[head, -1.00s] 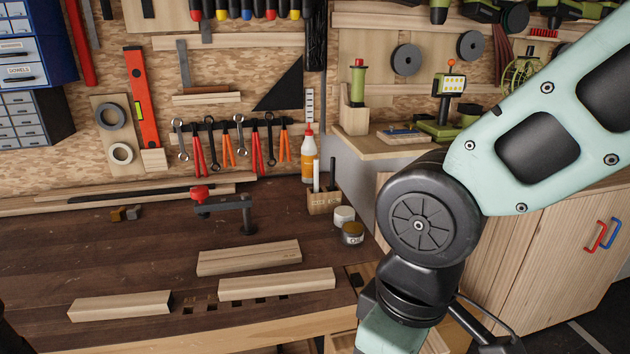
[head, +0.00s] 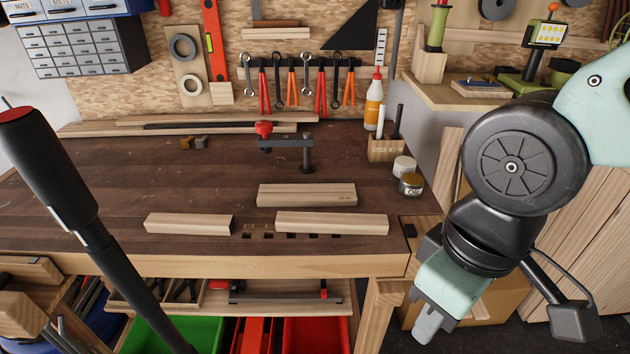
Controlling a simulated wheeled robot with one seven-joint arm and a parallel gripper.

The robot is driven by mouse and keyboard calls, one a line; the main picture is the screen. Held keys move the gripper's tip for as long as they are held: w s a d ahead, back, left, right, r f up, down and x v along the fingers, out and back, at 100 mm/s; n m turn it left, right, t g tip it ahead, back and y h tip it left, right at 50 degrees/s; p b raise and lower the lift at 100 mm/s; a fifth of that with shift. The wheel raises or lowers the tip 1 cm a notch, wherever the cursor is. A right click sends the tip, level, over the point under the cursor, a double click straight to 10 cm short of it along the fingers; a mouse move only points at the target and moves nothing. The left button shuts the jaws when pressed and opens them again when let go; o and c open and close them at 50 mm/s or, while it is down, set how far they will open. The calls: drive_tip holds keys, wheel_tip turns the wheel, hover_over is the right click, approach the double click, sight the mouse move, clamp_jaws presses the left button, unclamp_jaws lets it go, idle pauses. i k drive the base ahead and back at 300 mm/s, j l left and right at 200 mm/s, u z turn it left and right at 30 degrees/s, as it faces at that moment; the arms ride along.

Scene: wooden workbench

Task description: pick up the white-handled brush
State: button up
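A wooden holder (head: 386,150) stands at the right back of the workbench (head: 90,190). A slim white handle (head: 381,122) stands upright in it beside a black one (head: 397,122). The white one looks like the brush's handle; its bristles cannot be made out. My gripper (head: 430,326) hangs at the lower right, in front of the bench's right end. It is well below and nearer than the holder, apart from it. Only a grey tip shows, so its opening cannot be told.
Wooden blocks (head: 306,195) lie along the front. A thick black rod (head: 62,185) crosses the near left. The middle left of the bench is clear.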

sight(383, 108)
drive_tip(key=k, duration=0.55)
drive_tip(key=k+u, duration=0.1)
drive_tip(key=u, duration=1.45)
drive_tip(key=l+u, duration=0.25)
drive_tip(key=l, duration=0.55)
drive_tip(key=l+u, duration=0.2)
drive_tip(key=l, duration=0.55)
drive_tip(key=k+l+u, duration=0.25)
drive_tip(key=l, duration=0.5)
drive_tip(key=i+l, duration=0.05)
drive_tip(key=i, duration=0.05)
